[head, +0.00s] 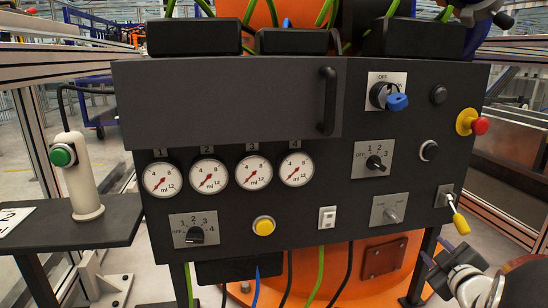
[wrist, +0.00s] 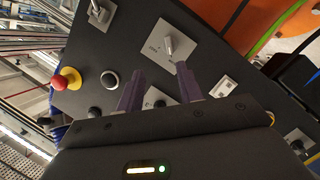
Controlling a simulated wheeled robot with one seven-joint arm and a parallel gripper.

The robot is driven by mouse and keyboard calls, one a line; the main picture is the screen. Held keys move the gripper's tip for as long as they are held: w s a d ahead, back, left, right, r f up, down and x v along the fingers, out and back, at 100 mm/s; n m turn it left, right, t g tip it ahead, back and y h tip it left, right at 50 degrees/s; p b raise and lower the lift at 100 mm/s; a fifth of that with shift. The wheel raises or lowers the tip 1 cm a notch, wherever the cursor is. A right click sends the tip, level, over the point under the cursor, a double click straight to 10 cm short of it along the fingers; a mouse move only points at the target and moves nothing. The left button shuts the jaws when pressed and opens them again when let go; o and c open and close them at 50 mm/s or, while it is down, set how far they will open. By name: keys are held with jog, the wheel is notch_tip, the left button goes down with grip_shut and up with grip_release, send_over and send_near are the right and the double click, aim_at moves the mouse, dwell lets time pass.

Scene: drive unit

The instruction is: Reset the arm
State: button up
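The task names no object. My gripper (head: 445,262) shows at the lower right of the head view, in front of the panel's lower right corner and below a yellow-handled lever (head: 460,223). In the wrist view its two purple fingers (wrist: 160,85) stand apart with nothing between them, so it is open and empty. The fingers point toward the dark control panel (head: 345,185), which looks turned around in the wrist view. A plate with a small metal toggle (wrist: 168,47) appears beyond the fingertips. I see no clear contact with the panel.
The panel carries a red emergency button (head: 480,126), a blue-handled switch (head: 397,102), several gauges, a yellow button (head: 264,226) and a white rocker switch (head: 327,217). A side shelf (head: 115,222) at left holds a cream post with a green button (head: 63,155). Cables hang below the panel.

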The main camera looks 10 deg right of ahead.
jog(key=s+a+r+m+g+h, duration=0.25)
jog(key=a+m+g, duration=0.2)
jog(key=a, duration=0.45)
jog(key=s+a+f+m+g+y, duration=0.35)
jog(key=s+a+g+y, duration=0.25)
jog(key=s+a, duration=1.1)
notch_tip(320, 180, up, 12)
jog(key=w+a+p, duration=0.1)
jog(key=w+p, duration=0.1)
jog(key=p, duration=1.1)
jog(key=shift+a+r+n, duration=0.25)
jog(key=shift+a+n, duration=0.15)
jog(key=shift+t+h, duration=0.25)
